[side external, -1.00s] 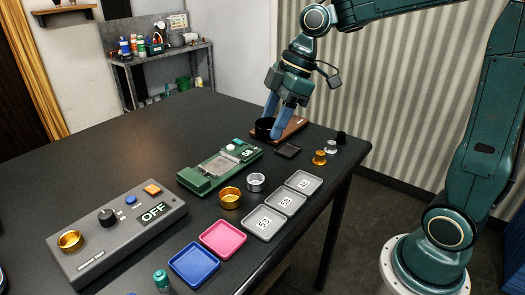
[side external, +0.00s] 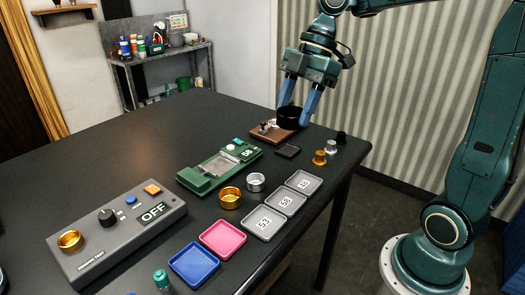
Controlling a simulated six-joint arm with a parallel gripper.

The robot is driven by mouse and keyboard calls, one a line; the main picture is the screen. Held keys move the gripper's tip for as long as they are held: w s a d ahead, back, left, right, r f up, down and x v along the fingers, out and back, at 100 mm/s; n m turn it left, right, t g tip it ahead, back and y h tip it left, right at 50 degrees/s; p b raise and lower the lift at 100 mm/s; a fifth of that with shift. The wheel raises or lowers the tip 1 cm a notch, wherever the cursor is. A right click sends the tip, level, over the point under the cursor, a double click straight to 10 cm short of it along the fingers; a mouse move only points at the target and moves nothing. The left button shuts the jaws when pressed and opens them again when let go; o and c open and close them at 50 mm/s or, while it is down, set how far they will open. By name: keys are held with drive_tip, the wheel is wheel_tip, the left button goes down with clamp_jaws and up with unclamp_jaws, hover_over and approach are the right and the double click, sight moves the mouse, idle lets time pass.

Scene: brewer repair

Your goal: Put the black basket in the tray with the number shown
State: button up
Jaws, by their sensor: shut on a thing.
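My gripper (side external: 297,112) is shut on the black basket (side external: 290,118), a round black cup. It holds the basket upright over the brown wooden block (side external: 272,134), apparently just above it. The green device (side external: 219,167) in the middle of the table has a small display (side external: 247,153) that seems to read 58, though the digits are tiny. Three grey trays with number labels stand in a row: the front tray (side external: 249,222) reads 53, the middle tray (side external: 273,204) looks like 58 or 59, and the back tray's (side external: 317,184) number is hard to read. All three trays hold no basket.
A gold basket (side external: 229,198) and a silver basket (side external: 256,182) stand between the device and the trays. A black square plate (side external: 287,150) and small gold, silver and black pieces (side external: 319,158) are near the right edge. Pink (side external: 222,239) and blue (side external: 194,264) trays and a grey control box (side external: 118,230) are in front.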

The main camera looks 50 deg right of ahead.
wheel_tip(320, 180, down, 15)
drive_tip(key=shift+f, duration=0.1)
idle(0.4)
drive_tip(key=shift+f, duration=2.05)
drive_tip(key=shift+f, duration=0.6)
drive_tip(key=o, duration=1)
drive_tip(key=shift+r, duration=0.15)
drive_tip(key=shift+r, duration=0.45)
drive_tip(key=v, duration=1.2)
